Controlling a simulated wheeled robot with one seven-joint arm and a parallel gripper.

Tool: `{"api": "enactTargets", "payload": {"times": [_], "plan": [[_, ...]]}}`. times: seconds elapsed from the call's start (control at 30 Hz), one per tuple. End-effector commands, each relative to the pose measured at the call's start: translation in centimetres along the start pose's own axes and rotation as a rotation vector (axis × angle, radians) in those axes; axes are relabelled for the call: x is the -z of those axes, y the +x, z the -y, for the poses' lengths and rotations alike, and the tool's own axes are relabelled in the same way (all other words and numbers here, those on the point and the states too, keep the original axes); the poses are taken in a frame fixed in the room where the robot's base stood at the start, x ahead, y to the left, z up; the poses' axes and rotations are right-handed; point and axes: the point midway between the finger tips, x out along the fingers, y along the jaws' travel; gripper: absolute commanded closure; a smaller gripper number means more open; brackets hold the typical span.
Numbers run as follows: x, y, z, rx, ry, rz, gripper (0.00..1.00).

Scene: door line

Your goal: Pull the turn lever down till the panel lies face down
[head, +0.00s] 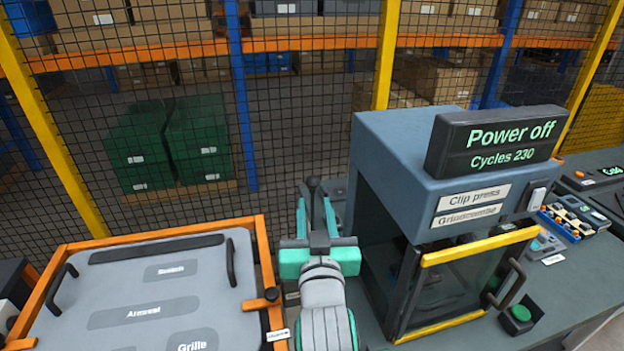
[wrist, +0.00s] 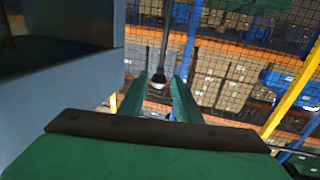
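The grey panel (head: 215,272) lies face up in an orange frame (head: 150,239) at the lower left of the head view, with darker labelled shapes on it. The turn lever (head: 313,183) seems to be the dark upright rod with a rounded end right of the frame. In the wrist view the lever (wrist: 164,45) runs down from the top edge to a ball end between my fingertips. My gripper (head: 314,203) is open around this end; gaps show beside the ball in the wrist view (wrist: 160,85). Whether a finger touches it, I cannot tell. The lever's lower part is hidden behind my gripper.
A blue-grey clip press (head: 400,160) with a "Power off" display (head: 497,140) stands close to the right of my gripper. A small dark-knobbed orange catch (head: 268,298) sits on the frame's right side. A mesh fence with yellow posts (head: 385,55) stands behind.

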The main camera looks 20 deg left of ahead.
Motion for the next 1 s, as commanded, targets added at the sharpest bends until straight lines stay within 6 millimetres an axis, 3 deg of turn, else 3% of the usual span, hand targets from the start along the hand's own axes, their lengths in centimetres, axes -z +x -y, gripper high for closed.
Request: {"api": "enactTargets", "payload": {"times": [0.17, 0.7, 1.0], "plan": [[0.3, 1.1, 0.1, 0.002, -0.005, 0.001, 0.70], [0.2, 9.6, 0.1, 0.002, -0.005, 0.001, 0.70], [0.2, 10.9, 0.1, 0.002, -0.004, 0.001, 0.70]]}}
